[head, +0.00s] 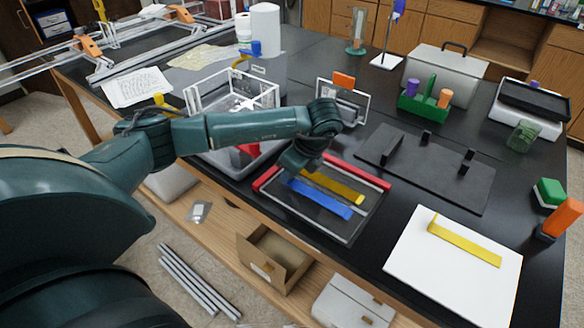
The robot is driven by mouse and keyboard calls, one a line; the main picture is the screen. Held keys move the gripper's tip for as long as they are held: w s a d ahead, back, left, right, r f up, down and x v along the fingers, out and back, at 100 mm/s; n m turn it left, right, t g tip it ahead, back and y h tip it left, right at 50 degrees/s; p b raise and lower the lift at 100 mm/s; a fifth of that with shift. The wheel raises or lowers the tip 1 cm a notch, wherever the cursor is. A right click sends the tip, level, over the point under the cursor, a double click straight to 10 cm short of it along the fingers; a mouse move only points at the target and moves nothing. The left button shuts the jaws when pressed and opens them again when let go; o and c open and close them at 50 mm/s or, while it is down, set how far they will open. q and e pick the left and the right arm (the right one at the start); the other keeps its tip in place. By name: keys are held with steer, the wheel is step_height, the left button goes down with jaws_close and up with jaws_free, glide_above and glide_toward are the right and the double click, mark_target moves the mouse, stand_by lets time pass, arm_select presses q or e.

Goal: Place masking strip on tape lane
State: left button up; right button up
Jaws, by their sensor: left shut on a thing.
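A blue strip (325,203) and a yellow strip (338,188) lie side by side, slanting, over a dark flat tray (345,232) with red bars along two sides. Another yellow strip (465,245) lies on a white board (430,275) at the front right. My left gripper (292,172) points down at the upper-left ends of the blue and yellow strips. It is shut on a strip end; the blue end is closest below it, but the hand hides the fingertips and the exact contact. Whether the blue strip touches the tray is unclear. My right gripper is out of view.
A black plate with upright pegs (425,167) lies behind the tray. A clear-walled bin (232,92) stands to the left, beside my arm. An orange-topped tool (560,217) and a green block (549,193) stand at the right edge. Black table surface is clear between plate and board.

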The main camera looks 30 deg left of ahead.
mark_target(307, 191)
arm_select(q)
steer(key=shift+f, duration=0.15)
steer(key=o, duration=0.9)
steer(key=shift+o, duration=0.2)
steer(key=v, duration=1.2)
steer(key=shift+r+b, duration=0.25)
steer(key=shift+b, duration=0.2)
